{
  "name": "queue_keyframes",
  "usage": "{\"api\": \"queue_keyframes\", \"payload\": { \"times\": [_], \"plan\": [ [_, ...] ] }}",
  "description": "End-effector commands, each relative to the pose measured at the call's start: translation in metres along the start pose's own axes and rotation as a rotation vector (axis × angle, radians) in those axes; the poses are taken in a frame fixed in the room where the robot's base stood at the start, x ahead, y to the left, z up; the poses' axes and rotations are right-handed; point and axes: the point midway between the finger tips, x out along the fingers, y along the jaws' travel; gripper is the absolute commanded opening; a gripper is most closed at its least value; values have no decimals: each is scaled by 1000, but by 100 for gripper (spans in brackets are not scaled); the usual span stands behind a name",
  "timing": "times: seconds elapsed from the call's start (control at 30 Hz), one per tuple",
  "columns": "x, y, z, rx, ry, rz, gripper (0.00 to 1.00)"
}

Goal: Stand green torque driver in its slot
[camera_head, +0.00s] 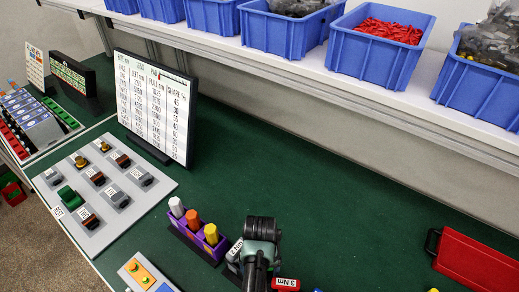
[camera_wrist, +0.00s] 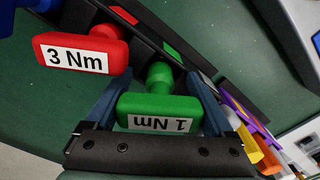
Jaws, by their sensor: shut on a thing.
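The green torque driver (camera_wrist: 160,106), labelled "1 Nm", is between the two blue fingers of my gripper (camera_wrist: 165,76) in the wrist view. The gripper is shut on its handle. The driver's round green neck points toward a black rack (camera_wrist: 226,88) with coloured patches, one of them green (camera_wrist: 172,52). I cannot tell whether its hidden tip is in a slot. In the head view my arm covers most of the rack, and the gripper and green driver are not clearly visible.
A red "3 Nm" driver (camera_wrist: 80,55) stands close by, also seen in the head view (camera_head: 286,284). A purple holder (camera_head: 190,242) with several markers is left of my arm. A grey parts board (camera_head: 140,207) lies farther left. Green tabletop is free beyond the arm.

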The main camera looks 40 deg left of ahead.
Motion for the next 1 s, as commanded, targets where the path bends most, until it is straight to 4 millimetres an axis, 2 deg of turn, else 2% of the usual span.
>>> {"api": "queue_keyframes", "payload": {
  "times": [0.03,0.1,0.13,0.2,0.4,0.57,1.0],
  "plan": [
    [15,-1,9,-2,-18,3,34],
    [15,-1,9,-2,-18,3,34],
    [16,-1,9,-2,-18,3,89],
    [16,-1,9,-2,-18,4,100],
    [14,-1,9,-3,-18,5,100],
    [-3,-2,9,-3,-14,2,100],
    [-100,-1,7,-1,9,3,100]
  ]
}}
